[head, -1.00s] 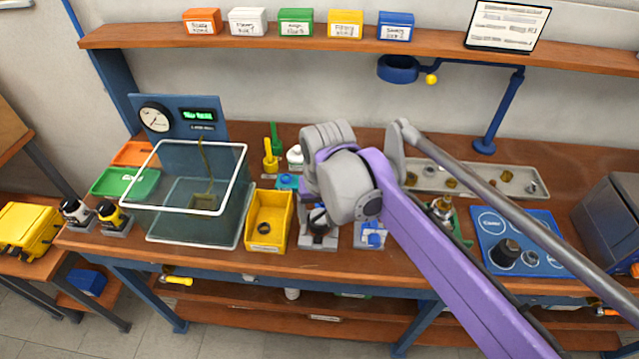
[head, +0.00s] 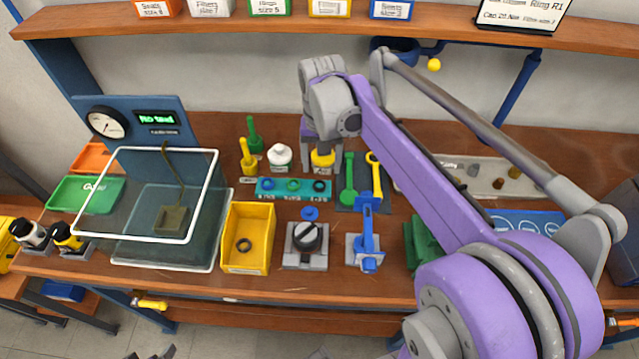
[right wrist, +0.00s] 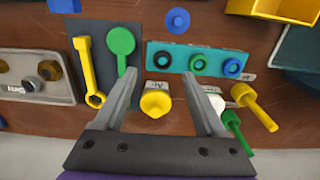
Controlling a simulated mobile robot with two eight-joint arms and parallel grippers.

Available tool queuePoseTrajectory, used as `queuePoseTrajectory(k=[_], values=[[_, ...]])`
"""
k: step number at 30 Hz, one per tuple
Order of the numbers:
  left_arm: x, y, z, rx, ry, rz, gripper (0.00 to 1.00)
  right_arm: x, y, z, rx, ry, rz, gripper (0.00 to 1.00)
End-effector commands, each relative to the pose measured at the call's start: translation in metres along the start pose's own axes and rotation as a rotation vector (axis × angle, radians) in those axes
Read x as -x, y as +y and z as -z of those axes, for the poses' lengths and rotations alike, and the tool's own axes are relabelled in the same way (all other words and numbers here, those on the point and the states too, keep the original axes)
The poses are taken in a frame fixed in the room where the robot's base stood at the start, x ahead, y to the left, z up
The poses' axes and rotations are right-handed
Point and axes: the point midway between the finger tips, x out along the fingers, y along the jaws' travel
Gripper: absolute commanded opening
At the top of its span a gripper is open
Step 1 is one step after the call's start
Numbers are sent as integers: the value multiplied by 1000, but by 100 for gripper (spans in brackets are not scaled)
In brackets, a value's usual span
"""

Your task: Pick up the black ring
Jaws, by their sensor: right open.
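A black ring (head: 319,186) sits at the right end of a teal holder strip (head: 306,193), with a green ring (head: 293,184) and a blue ring (head: 268,183) beside it. In the right wrist view the black ring (right wrist: 163,60) lies at the strip's left end, beyond my open fingers. Another dark ring (head: 244,245) lies in the yellow bin (head: 249,262). My right gripper (right wrist: 164,80) is open and empty, above the back of the bench near a yellow-capped bottle (right wrist: 155,102). Its fingertips are hard to make out in the head view.
Green and yellow tools (head: 348,190) lie right of the strip. A white-capped bottle (head: 280,156) stands behind it. A clear tank (head: 150,225) stands left, and a shelf (head: 270,30) runs above.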

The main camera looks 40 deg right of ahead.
Motion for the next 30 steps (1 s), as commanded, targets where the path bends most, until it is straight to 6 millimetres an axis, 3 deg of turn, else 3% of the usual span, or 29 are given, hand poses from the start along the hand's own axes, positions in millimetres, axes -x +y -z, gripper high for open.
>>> queuePoseTrajectory(k=[8, 16, 25, 30], values=[[-1, 0, -1, 0, -1, 0, 76, -25, -2, 1, 1, 1, 0, 72], [-3, 0, -2, 0, -1, 0, 76, -63, -5, 3, 0, 1, 0, 72], [-3, 0, -2, 0, -2, 0, 76, -68, -5, 2, 0, 1, 0, 72], [-3, 0, -2, 0, -2, 0, 76, -68, -5, 2, 0, 1, 0, 44]])
